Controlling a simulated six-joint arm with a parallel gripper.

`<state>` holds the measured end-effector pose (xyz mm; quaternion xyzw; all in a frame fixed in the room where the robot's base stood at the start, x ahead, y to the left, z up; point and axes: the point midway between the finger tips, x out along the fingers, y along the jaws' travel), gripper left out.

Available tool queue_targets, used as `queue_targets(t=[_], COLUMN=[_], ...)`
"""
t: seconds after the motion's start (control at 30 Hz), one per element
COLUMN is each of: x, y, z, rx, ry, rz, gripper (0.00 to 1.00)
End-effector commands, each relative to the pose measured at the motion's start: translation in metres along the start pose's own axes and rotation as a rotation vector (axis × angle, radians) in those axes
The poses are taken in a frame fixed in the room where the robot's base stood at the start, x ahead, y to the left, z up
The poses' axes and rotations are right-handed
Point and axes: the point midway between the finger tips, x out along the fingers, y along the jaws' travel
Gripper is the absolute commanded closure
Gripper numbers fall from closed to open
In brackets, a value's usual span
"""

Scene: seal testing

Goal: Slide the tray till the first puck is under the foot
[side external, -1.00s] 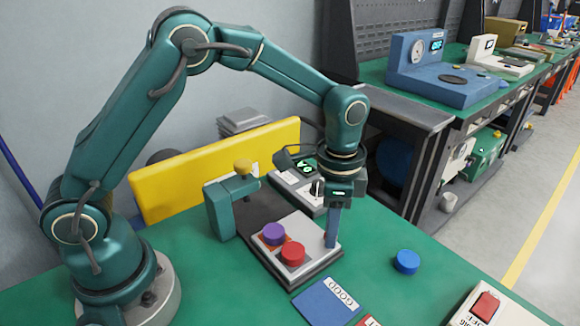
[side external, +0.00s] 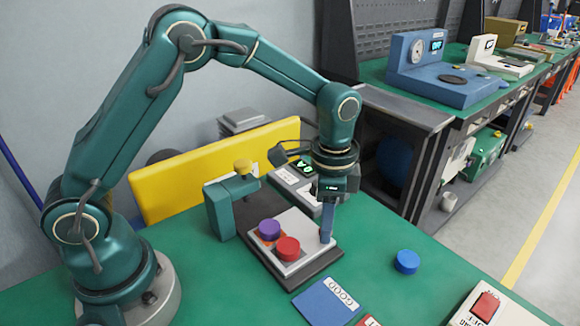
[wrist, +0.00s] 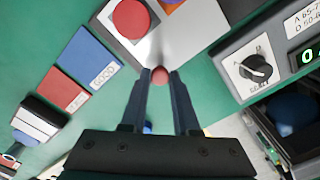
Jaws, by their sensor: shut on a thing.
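The light grey tray (side external: 298,262) lies on a dark base (side external: 312,275) and carries a red puck (side external: 288,248) and a purple puck (side external: 269,229) on an orange patch. My gripper (side external: 326,238) is at the tray's right end, shut on a small reddish knob (wrist: 160,76), which shows between the fingertips in the wrist view. The press's foot is too small to make out.
A blue puck (side external: 407,261) lies on the green table to the right. A blue GOOD card (side external: 327,302) lies in front of the tray. A meter box with a dial (side external: 295,180) stands behind, near my gripper. A yellow panel (side external: 215,170) stands behind the press.

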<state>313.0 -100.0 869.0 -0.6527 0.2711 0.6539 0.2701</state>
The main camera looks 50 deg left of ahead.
Motion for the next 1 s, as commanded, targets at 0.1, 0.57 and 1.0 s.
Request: queue_targets(t=[0.1, 0.57, 1.0], x=[-0.002, -0.002, -0.001], y=[-0.021, -0.055, -0.055], z=[0.020, 0.054, 0.054], rx=[-0.010, 0.000, 0.000], ry=[0.003, 0.004, 0.002], rz=[-0.003, -0.005, -0.003], gripper=[1.00, 1.00, 0.41])
